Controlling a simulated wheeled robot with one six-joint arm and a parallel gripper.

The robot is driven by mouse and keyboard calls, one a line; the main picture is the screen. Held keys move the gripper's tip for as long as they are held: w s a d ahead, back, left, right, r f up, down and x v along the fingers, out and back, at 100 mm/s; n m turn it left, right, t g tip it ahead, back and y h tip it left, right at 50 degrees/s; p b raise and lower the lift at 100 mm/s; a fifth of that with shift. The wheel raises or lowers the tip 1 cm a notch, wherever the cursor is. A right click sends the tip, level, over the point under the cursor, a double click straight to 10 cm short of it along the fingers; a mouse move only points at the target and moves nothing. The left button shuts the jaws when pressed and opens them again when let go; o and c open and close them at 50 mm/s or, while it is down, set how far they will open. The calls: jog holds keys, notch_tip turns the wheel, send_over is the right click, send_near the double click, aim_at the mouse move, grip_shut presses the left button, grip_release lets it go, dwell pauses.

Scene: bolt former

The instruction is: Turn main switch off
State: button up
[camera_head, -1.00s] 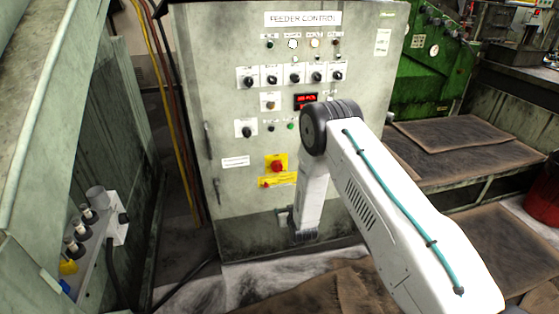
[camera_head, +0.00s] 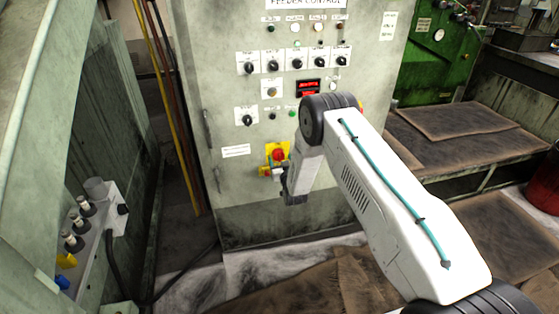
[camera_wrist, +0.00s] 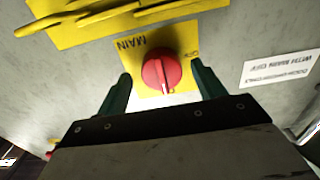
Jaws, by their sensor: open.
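The main switch is a red rotary knob (camera_wrist: 161,72) on a yellow plate (camera_wrist: 182,36) marked MAIN, which appears upside down in the wrist view. The knob's raised grip runs roughly up and down in that picture. In the head view the red knob (camera_head: 279,154) shows low on the grey feeder control cabinet. My gripper (camera_wrist: 161,69) is open, with one dark green finger on each side of the knob. Gaps show between fingers and knob in the picture; the depth between them is hard to judge.
The feeder control cabinet (camera_head: 225,190) carries several black selector knobs and a red display (camera_head: 308,88) above the switch. Another yellow part (camera_wrist: 85,25) lies beside the plate. A white label (camera_wrist: 280,68) is to the right. A machine with valves (camera_head: 75,240) stands at left.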

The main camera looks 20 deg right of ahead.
jog(key=shift+w, duration=0.45)
jog(key=c, duration=1)
jog(key=shift+o, duration=0.2)
